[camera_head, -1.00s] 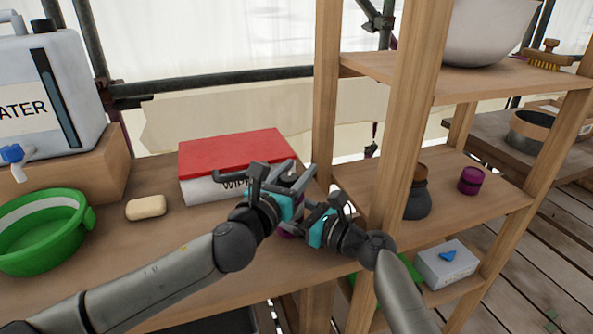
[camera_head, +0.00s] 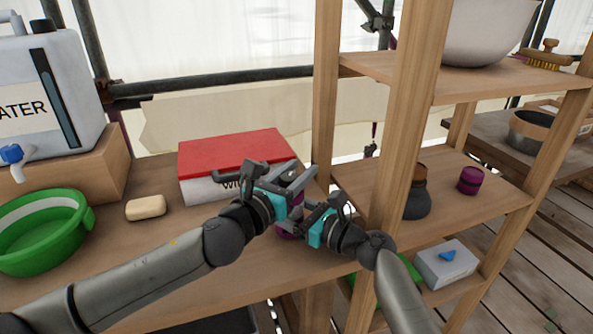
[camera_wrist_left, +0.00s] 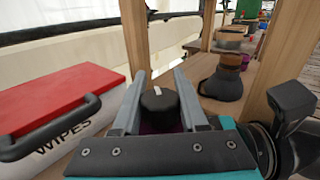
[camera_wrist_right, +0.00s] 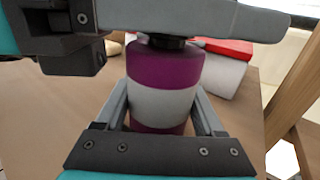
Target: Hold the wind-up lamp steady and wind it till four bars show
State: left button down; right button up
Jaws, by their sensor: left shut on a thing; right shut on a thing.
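The wind-up lamp is a purple cylinder (camera_wrist_right: 165,68) with a pale grey-white band, upright in the right wrist view. My right gripper (camera_wrist_right: 163,110) is shut around the lamp's body, lower down. In the head view the two grippers hide most of the lamp; only a little purple (camera_head: 288,234) shows below my left gripper (camera_head: 302,182). No bars can be made out on the visible side.
A red-topped wipes box (camera_head: 235,152) stands close behind the grippers. Soap (camera_head: 146,207), a green basin (camera_head: 45,240) and a water container (camera_head: 50,95) are at left.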

pick_arm(q)
jog(key=shift+s+d+m+g+h, duration=0.35)
jog(key=shift+m+g+h, duration=1)
jog(key=shift+m+g, duration=0.95)
jog(key=shift+s+d+m+g+h, duration=0.15)
jog(key=shift+s+m+g+h, duration=0.35)
jog(key=shift+m+g+h, duration=1.75)
jog(key=shift+s+d+m+g+h, duration=0.35)
jog(key=shift+m+g, duration=1)
jog(key=shift+g, duration=1.9)
jog(key=shift+s+a+m+g, duration=0.15)
jog(key=shift+s+m+g, duration=0.3)
jog(key=shift+g, duration=0.55)
jog(key=shift+c, duration=2.2)
grip_release()
jog(key=shift+r, duration=0.1)
notch_tip(320, 180, up, 10)
